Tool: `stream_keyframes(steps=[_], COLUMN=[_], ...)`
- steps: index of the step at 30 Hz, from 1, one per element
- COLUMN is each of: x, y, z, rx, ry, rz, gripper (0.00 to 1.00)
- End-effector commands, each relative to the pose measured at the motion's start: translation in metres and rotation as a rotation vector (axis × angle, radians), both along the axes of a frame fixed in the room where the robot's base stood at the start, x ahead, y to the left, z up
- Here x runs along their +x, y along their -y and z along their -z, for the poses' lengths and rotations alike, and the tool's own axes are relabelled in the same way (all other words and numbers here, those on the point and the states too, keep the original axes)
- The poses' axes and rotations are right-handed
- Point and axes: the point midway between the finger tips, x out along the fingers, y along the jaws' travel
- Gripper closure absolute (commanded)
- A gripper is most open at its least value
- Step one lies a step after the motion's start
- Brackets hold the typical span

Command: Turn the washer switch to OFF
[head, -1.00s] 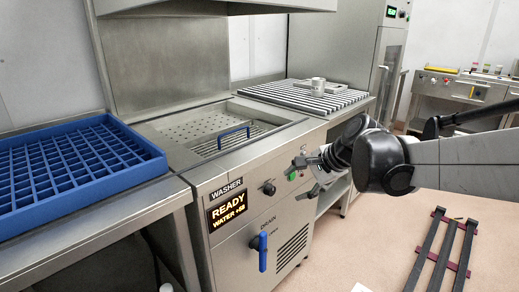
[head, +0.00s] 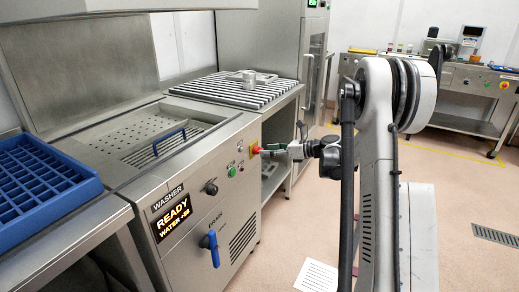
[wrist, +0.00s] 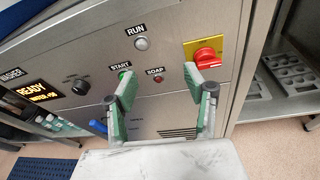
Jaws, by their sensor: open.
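The washer's red rotary switch on a yellow plate (wrist: 206,54) is at the upper right of its front panel in the wrist view. It also shows in the head view (head: 255,149), just left of my gripper (head: 283,149). In the wrist view my gripper (wrist: 158,78) is open and empty, its green-padded fingers pointing at the panel. The right fingertip overlaps the lower left of the switch, and the left fingertip is near the START button. The switch is not between the fingers. I cannot tell whether the right finger touches it. Any switch position marks are unreadable.
The panel also has a green START button (wrist: 125,75), a RUN lamp (wrist: 141,43), a SOAP lamp (wrist: 158,80), a black knob (wrist: 80,87) and a lit READY display (head: 173,217). A blue drain handle (head: 211,248) projects lower down. A shelf with a metal mould (wrist: 298,77) stands to the right.

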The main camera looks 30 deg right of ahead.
Motion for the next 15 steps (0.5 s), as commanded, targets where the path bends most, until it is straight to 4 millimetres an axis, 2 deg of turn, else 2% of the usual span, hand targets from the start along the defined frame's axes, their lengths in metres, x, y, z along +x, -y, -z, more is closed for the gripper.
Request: stream_keyframes(steps=[1, 6, 10, 15], x=[0.002, 0.003, -0.001, -0.006], y=[0.017, 0.059, 0.081, 0.095], z=[0.008, 0.033, 0.047, 0.058], rx=[0.063, 0.276, 0.396, 0.480], ry=[-0.011, -0.047, -0.065, -0.077], rz=[0.021, 0.068, 0.085, 0.093], gripper=[0.52, 0.52, 0.52, 0.52])
